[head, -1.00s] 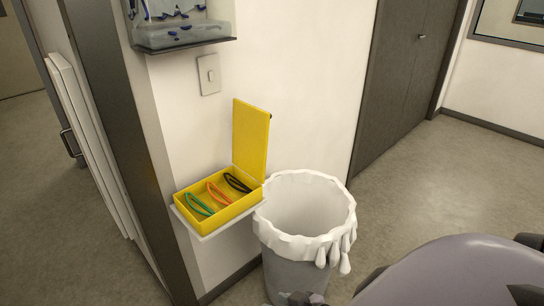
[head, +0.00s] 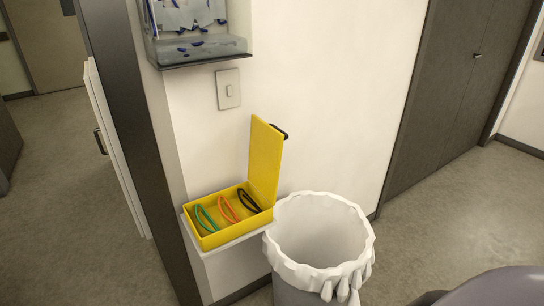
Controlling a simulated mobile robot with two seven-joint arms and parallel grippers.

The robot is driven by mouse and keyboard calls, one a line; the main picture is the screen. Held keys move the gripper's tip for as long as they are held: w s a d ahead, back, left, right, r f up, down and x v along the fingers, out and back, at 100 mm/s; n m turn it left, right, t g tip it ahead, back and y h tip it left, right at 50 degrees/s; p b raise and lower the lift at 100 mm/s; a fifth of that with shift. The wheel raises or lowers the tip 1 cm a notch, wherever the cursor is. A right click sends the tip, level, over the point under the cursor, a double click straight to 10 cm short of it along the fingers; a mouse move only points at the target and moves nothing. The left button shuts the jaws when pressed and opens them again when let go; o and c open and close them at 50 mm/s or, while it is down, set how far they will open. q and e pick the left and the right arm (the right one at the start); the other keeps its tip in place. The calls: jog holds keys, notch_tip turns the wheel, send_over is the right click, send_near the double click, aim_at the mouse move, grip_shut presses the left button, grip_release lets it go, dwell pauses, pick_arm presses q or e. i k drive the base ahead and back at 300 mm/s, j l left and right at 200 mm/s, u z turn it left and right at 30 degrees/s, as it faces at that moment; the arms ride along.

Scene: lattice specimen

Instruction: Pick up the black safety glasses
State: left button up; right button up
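The black safety glasses (head: 249,200) lie in an open yellow box (head: 211,241), at its right end. Orange glasses (head: 228,208) lie beside them in the middle, and green glasses (head: 206,217) lie at the left end. The box's yellow lid (head: 265,160) stands up at the right side. The box rests on a small white wall shelf (head: 232,240). Neither of my grippers shows in the head view.
A bin with a white liner (head: 320,235) stands just right of the shelf. A clear wall dispenser (head: 198,35) and a light switch (head: 228,89) are above the box. A dark door frame (head: 140,130) is at the left. Floor is open at the far left.

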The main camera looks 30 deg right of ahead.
aim_at(250, 212)
jog(key=l+u, duration=0.1)
jog(key=l, duration=0.4)
jog(key=k+l+u, duration=0.1)
jog(key=l, duration=0.9)
jog(key=k+l+u, duration=0.15)
jog(key=l, duration=0.35)
jog(key=l+u, duration=0.1)
jog(key=l, duration=0.4)
jog(key=k+l+u, duration=0.1)
jog(key=l, duration=0.4)
jog(key=k, duration=0.05)
